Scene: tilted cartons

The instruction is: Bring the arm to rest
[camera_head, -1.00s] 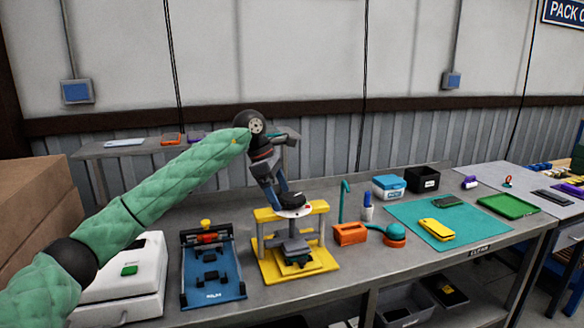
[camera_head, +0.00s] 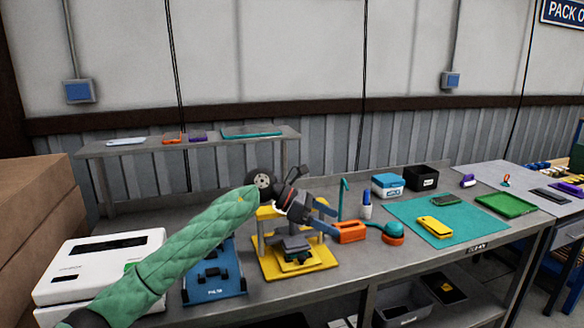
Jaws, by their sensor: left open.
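My left arm (camera_head: 190,245), in a green padded sleeve, comes in from the lower left of the head view. My left gripper (camera_head: 332,219) is open and empty, with its fingers pointing right, in front of the top of the yellow press (camera_head: 318,256). Its fingertips appear close to the orange block (camera_head: 350,232) in the picture; I cannot tell whether they touch. The arm covers part of the blue fixture (camera_head: 215,282) and the white machine (camera_head: 75,263). My right gripper does not show.
The grey workbench (camera_head: 420,258) holds a teal mat (camera_head: 410,212) with a yellow phone-like item (camera_head: 436,227), a teal-and-orange round tool (camera_head: 391,233), a blue box (camera_head: 388,185) and a black bin (camera_head: 421,177). A raised shelf (camera_head: 220,143) stands behind. Brown cartons (camera_head: 35,205) stand at left.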

